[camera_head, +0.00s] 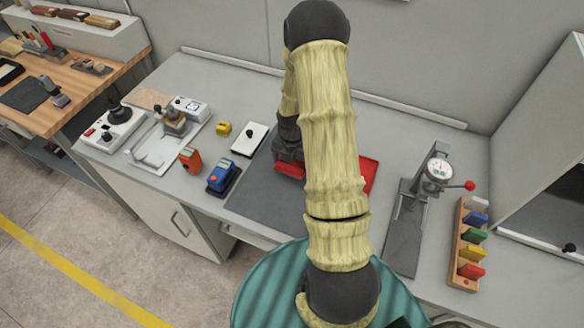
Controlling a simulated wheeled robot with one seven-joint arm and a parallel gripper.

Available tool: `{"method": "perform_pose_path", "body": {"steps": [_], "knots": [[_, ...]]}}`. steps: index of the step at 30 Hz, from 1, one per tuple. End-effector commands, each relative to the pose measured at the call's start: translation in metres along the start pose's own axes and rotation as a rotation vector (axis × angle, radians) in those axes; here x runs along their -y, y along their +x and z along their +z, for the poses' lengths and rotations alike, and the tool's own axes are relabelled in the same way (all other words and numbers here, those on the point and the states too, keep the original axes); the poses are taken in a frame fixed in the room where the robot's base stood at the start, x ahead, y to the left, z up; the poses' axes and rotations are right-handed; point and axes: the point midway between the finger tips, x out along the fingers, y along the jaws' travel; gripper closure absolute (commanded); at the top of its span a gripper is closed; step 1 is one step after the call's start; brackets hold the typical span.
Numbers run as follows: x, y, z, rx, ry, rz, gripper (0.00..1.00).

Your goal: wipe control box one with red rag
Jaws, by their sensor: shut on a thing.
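My gripper (288,157) points down over the grey mat at the middle of the bench, partly hidden by my arm. It is shut on a red piece, the red rag (290,170), low at the mat. More flat red (368,174) shows on the other side of my arm; I cannot tell whether it joins the piece in the gripper. Control box one is not clearly marked. Candidates are a white box with a black knob (250,139) just left of the gripper, a white box with a small display (191,107), and a white box with a joystick (114,122).
Orange (190,159) and blue (223,176) devices stand left of the mat (263,200), with a small yellow block (224,129) behind. A teal round surface (270,285) is in front.

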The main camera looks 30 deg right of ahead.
Motion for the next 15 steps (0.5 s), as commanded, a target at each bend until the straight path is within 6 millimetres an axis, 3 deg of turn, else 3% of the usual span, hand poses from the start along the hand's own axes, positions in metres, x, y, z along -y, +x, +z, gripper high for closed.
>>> {"method": "perform_pose_path", "body": {"steps": [9,15], "knots": [[0.001,0.03,-0.001,-0.003,-0.001,-0.003,0.28],[0.0,0.033,0.0,0.0,0.0,-0.001,0.28]]}}
